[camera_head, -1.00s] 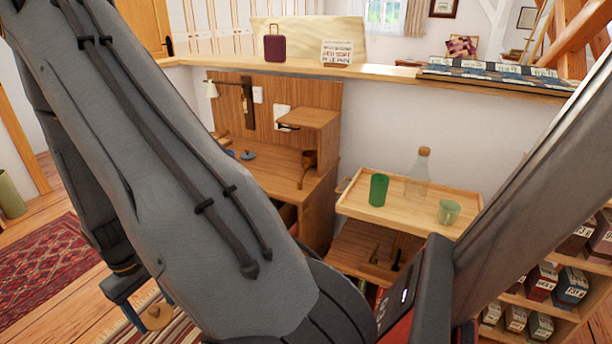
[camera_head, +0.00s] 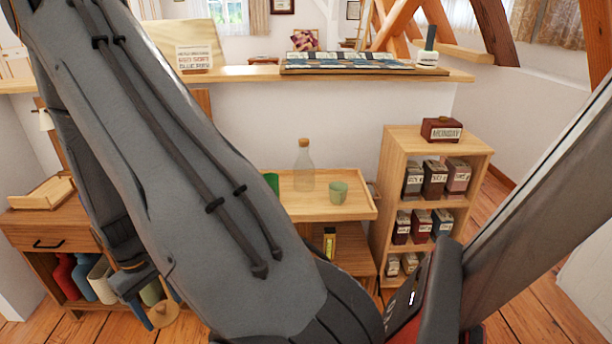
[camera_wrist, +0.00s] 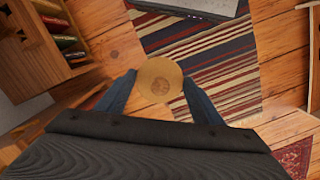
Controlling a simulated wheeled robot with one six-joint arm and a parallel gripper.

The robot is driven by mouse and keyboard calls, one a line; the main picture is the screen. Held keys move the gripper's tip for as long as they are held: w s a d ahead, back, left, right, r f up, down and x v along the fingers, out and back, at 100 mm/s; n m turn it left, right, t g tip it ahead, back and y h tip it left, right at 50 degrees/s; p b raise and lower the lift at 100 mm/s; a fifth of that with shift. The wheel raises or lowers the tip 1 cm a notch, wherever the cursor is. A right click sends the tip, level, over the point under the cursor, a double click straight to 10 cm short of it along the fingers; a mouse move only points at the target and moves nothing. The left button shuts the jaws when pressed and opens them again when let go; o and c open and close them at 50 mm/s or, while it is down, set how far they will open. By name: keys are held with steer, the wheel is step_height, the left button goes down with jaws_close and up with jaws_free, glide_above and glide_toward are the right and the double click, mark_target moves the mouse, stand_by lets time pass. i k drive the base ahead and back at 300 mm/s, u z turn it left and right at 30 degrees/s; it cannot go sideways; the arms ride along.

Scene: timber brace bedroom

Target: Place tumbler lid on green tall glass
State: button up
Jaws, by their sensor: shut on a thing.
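The tumbler lid (camera_wrist: 159,82) is a round, tan wooden disc. My gripper (camera_wrist: 160,92) is shut on it, with a blue finger on each side. In the head view, the lid (camera_head: 163,315) shows low at the left below my arm, with part of my gripper (camera_head: 150,310) beside it, high above the floor. The green tall glass (camera_head: 271,184) stands on the wooden tray table (camera_head: 345,211); my arm hides most of it. My gripper is well to the left of the glass and apart from it.
A clear corked bottle (camera_head: 304,168) and a short green cup (camera_head: 338,193) stand on the same tray table. A shelf of labelled boxes (camera_head: 436,190) stands to its right. A wooden cabinet (camera_head: 45,236) is at the left. A striped rug (camera_wrist: 205,60) lies on the floor.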

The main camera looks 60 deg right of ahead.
mark_target(270, 178)
steer(key=z, duration=1.5)
